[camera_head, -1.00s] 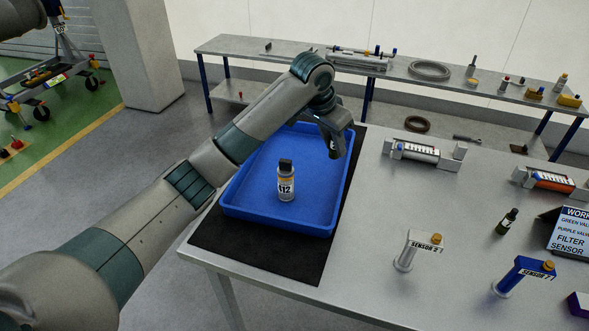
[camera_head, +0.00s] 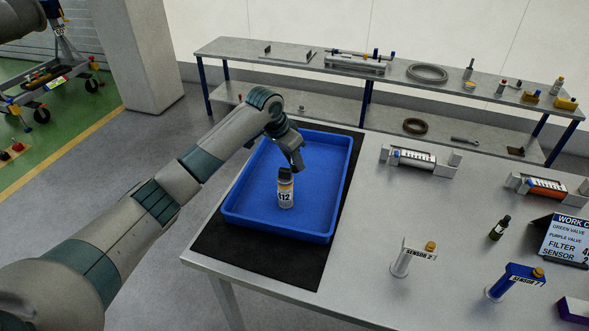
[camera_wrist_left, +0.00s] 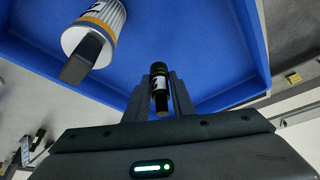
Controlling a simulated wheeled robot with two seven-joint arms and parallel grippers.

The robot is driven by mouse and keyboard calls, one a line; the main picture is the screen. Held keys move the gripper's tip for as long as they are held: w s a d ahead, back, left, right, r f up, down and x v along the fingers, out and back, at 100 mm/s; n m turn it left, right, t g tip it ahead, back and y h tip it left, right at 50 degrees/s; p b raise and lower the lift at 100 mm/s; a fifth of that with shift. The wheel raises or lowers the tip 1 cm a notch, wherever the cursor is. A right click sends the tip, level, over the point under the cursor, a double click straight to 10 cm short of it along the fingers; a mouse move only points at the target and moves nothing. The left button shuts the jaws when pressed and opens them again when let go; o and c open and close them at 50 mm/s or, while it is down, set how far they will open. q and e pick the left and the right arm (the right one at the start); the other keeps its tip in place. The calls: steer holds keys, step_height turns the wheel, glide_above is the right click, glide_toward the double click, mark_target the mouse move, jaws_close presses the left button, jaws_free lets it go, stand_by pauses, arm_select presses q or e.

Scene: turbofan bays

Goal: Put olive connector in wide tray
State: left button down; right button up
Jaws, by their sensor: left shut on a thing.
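My left gripper (camera_head: 294,163) is over the blue wide tray (camera_head: 232,215), near the tall canister. In the left wrist view it (camera_wrist_left: 160,92) is shut on a small dark connector (camera_wrist_left: 158,82) with a white label band, likely the olive connector. The connector points out from between the fingers, with the blue tray floor (camera_wrist_left: 205,60) behind it. In the head view the held connector is hidden or too small to tell. My right gripper does not show.
A canister (camera_head: 285,190) marked 112 stands in the tray. A black mat (camera_head: 255,262) lies under the tray. To the right stand a dark green bottle-like part (camera_head: 500,228), a white sensor (camera_head: 402,258) and a blue sensor (camera_head: 508,283). Two cylinder units sit farther back.

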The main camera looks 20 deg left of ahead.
mark_target(292, 166)
arm_select(q)
step_height(292, 166, down, 4)
steer(key=shift+r+p, duration=0.25)
steer(key=shift+p, duration=0.55)
steer(key=shift+f, duration=0.25)
steer(key=c, duration=1.5)
jaws_free()
steer(key=shift+f, duration=0.15)
steer(key=b+v, duration=0.2)
steer(key=v, duration=1)
steer(key=shift+a, duration=0.1)
